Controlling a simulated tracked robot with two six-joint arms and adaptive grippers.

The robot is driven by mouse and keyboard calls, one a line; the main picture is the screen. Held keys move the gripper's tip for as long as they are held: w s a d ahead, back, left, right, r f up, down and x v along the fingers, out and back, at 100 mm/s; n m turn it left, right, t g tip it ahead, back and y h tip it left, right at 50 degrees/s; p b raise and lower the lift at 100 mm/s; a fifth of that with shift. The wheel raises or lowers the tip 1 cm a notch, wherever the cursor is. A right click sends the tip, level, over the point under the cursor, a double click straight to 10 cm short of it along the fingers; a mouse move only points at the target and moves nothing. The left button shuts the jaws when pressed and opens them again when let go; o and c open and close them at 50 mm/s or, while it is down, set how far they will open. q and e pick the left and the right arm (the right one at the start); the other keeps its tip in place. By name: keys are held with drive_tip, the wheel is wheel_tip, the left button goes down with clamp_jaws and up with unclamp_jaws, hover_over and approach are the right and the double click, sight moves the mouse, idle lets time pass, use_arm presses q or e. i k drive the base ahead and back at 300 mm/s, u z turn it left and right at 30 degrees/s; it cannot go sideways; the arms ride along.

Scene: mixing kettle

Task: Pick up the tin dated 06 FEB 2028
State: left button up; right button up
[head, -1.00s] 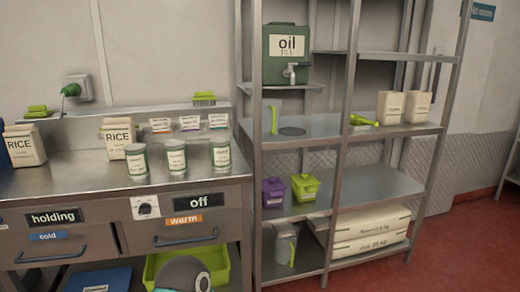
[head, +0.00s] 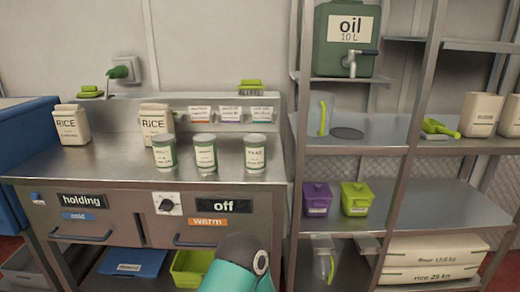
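Three pale tins with green bands stand upright on the steel counter (head: 105,160), near its front edge: a left tin (head: 164,153), a middle tin (head: 204,154) and a right tin (head: 255,153). The left and middle tins are close together, and the right one stands a little apart. Their labels face me, but the print is too small to read, so I cannot tell which is dated 06 FEB 2028. Neither gripper shows. A teal and dark link of my arm rises at the bottom, below the counter.
Two rice bags (head: 71,127) (head: 156,121) stand behind and left of the tins. Drawers (head: 85,215) are below the counter. A steel rack with an oil container (head: 345,38) stands at right. The counter's left front is clear.

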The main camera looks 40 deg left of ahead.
sight(255, 145)
drive_tip(key=u, duration=0.2)
drive_tip(key=i, duration=0.6)
drive_tip(key=u, duration=0.75)
